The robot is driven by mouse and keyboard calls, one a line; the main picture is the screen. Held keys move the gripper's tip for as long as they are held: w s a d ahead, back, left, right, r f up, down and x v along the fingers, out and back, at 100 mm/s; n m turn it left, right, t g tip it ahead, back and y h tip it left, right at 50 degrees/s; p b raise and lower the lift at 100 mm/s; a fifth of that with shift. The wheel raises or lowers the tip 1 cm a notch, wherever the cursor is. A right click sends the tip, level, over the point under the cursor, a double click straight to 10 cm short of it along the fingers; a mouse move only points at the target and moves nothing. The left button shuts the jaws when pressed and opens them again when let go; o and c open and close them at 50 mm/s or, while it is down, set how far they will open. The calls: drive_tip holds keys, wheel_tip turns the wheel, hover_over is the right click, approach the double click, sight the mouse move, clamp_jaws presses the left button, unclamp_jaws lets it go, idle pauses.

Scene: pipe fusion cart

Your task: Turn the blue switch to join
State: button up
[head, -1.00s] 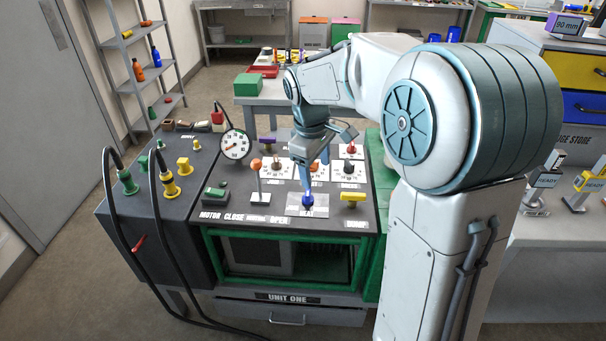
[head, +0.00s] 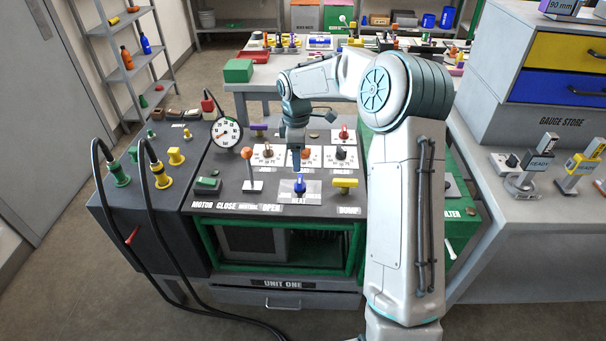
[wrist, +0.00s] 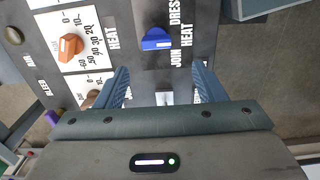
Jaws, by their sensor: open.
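The blue switch (head: 299,185) sits on a pale plate on the sloped dark panel of the cart. In the wrist view the blue switch (wrist: 156,40) shows as a short bar beside the printed words DRESS, HEAT and JOIN. I cannot tell for sure which word it points to. My gripper (head: 297,166) points down just above and behind the switch in the head view. In the wrist view my gripper (wrist: 162,80) is open and empty, its two blue fingers apart, with the switch beyond the fingertips and roughly between their lines.
An orange-knobbed lever (head: 248,158) stands left of the switch, and a yellow handle (head: 344,184) is close on its right. Dials with an orange knob (wrist: 70,45) lie behind. A round gauge (head: 227,132) and black hoses (head: 103,200) are further left.

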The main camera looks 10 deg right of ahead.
sight(300, 178)
drive_tip(key=f, duration=0.5)
drive_tip(key=d+f, duration=0.1)
drive_tip(key=f, duration=0.2)
drive_tip(key=shift+w+d+f, duration=0.1)
drive_tip(key=shift+w+f, duration=0.25)
drive_tip(key=shift+w, duration=0.05)
drive_tip(key=shift+s+a, duration=0.25)
drive_tip(key=shift+a, duration=0.15)
drive_tip(key=shift+w+d, duration=0.1)
drive_tip(key=c, duration=1)
